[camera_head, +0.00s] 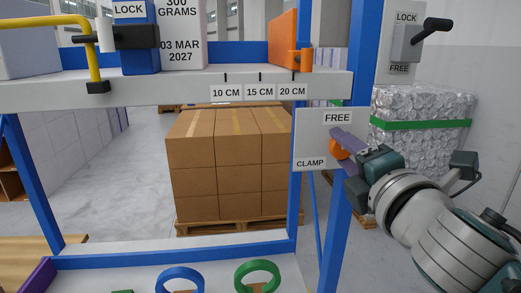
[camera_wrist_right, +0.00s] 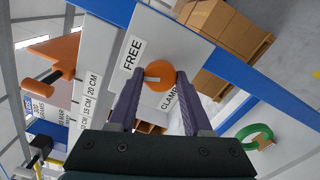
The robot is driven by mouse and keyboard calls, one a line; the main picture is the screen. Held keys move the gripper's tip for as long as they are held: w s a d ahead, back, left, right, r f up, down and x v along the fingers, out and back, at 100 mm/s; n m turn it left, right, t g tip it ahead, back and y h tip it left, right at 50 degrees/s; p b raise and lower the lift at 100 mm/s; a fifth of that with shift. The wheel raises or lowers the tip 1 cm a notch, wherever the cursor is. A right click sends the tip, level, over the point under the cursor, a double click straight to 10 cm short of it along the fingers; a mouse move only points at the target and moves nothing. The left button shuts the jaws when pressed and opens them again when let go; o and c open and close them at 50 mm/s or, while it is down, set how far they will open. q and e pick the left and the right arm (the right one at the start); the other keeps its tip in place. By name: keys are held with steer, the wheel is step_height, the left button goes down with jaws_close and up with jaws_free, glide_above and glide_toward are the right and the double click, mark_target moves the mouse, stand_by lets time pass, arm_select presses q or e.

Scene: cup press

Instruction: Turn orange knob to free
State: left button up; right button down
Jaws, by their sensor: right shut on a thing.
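The orange knob (camera_head: 338,149) sits on a white panel (camera_head: 312,124) with a FREE label above and a CLAMP label at lower left. In the right wrist view the round orange knob (camera_wrist_right: 160,76) shows a pale pointer mark on its face. My right gripper (camera_head: 341,152) reaches in from the right, and its purple fingers are shut on the knob, one on each side. The fingers also show in the right wrist view (camera_wrist_right: 157,88). In the head view the fingers partly hide the knob. My left gripper is not in view.
A shelf (camera_head: 170,88) with length labels and an orange block (camera_head: 283,38) stands above left. A blue post (camera_head: 338,230) rises beside the panel. A LOCK/FREE lever (camera_head: 405,42) is at upper right. Green (camera_head: 257,272) and blue (camera_head: 181,277) rings lie below. Stacked boxes (camera_head: 228,165) stand behind.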

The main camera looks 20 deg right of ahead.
steer(key=m, duration=0.3)
steer(key=shift+m, duration=0.7)
steer(key=shift+r, duration=0.1)
steer(key=shift+c, duration=1.8)
jaws_free()
